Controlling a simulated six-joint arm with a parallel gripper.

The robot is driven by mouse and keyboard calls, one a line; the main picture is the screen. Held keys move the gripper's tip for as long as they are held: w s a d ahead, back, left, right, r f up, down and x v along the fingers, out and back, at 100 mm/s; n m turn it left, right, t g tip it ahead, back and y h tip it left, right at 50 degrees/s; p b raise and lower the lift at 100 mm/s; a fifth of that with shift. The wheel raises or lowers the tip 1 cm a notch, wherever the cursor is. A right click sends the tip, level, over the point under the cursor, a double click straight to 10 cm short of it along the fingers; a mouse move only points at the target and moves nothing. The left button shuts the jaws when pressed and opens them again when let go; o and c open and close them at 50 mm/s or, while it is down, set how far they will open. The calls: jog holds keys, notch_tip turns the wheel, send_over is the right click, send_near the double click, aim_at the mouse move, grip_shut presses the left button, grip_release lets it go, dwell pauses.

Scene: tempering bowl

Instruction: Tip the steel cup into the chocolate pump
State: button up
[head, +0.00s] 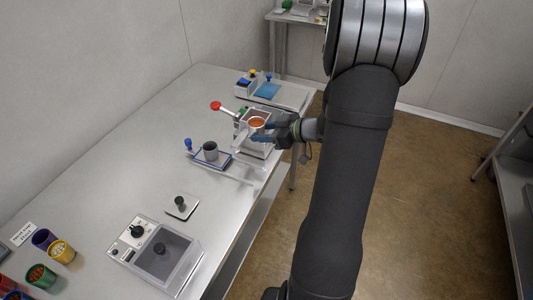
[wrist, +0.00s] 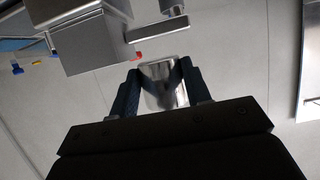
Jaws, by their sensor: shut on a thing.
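The steel cup (wrist: 163,85) is held between the two dark fingers of my gripper (wrist: 160,92) in the wrist view. In the head view my gripper (head: 262,131) reaches in from the right, and an orange-red round top (head: 257,121) shows at its fingers, seemingly the cup's mouth and contents. The chocolate pump (head: 241,115) seems to be the steel box with a red-knobbed lever, just beside and behind the cup. A steel box and bar (wrist: 82,38) above the cup in the wrist view look like parts of it. My gripper hides part of the pump.
A tray with a blue pad (head: 267,91) lies behind. A lidded unit (head: 157,254) and coloured cups (head: 61,250) stand at the front. The middle-left table is clear.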

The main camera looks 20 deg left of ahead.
jog(key=w+a+n+g+h, duration=0.1)
jog(key=w+n+g, duration=0.1)
jog(key=w, duration=0.2)
jog(key=w+a+r+n+g, duration=0.1)
jog(key=w+a+n+g, duration=0.1)
jog(key=w+n+g, duration=0.1)
jog(key=w+a+n+g+h, duration=0.1)
jog(key=w+a+n+g, duration=0.1)
jog(key=w, duration=0.3)
jog(key=shift+w+r+n+g+h, duration=0.3)
jog(key=shift+r+g, duration=0.1)
jog(key=shift+g, duration=0.1)
jog(key=shift+r+n+t+h, duration=0.35)
jog(key=shift+n+t, duration=0.15)
jog(key=shift+t, duration=0.2)
jog(key=shift+s+r+n+t+y, duration=0.3)
jog(key=shift+s+r+n+t, duration=0.35)
jog(key=shift+n+t, duration=1.7)
jog(key=shift+s+r+n+t+y, duration=0.25)
jog(key=shift+s+r+n+t, duration=0.35)
jog(key=shift+n+t, duration=1.75)
jog(key=shift+s+r+n+t+y, duration=0.3)
jog(key=shift+s+r+n+t, duration=0.35)
jog(key=shift+t, duration=3.05)
jog(key=shift+f+n, duration=0.1)
jog(key=shift+n, duration=0.15)
jog(key=shift+a, duration=0.1)
